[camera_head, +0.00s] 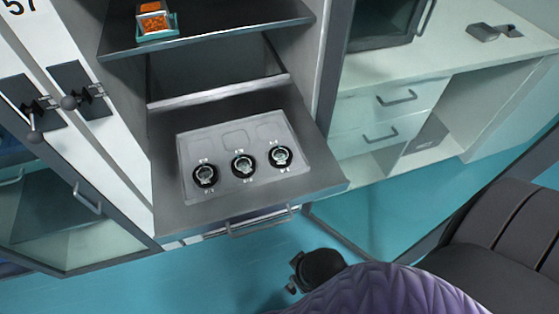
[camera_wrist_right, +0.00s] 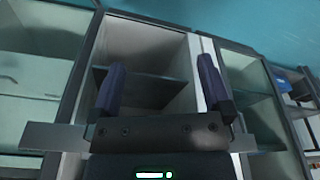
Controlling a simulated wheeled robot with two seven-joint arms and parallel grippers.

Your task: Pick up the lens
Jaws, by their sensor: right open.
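Three round lenses in black ring mounts sit in a row on a grey tray (camera_head: 228,190): a left lens (camera_head: 205,176), a middle lens (camera_head: 243,166) and a right lens (camera_head: 281,157). The tray lies on a dark pulled-out shelf (camera_head: 310,185) of a cabinet in the head view. My right gripper (camera_wrist_right: 160,85) shows in the right wrist view with its two dark fingers wide apart and nothing between them. No lens shows in that view. My left gripper is in neither view.
An orange-filled box (camera_head: 155,22) stands on the upper shelf (camera_head: 215,25). A white counter with drawers (camera_head: 390,115) is at the right. A dark padded seat (camera_head: 510,240) and a purple ribbed shape (camera_head: 390,290) fill the lower right. Teal floor (camera_head: 220,275) is open in front of the cabinet.

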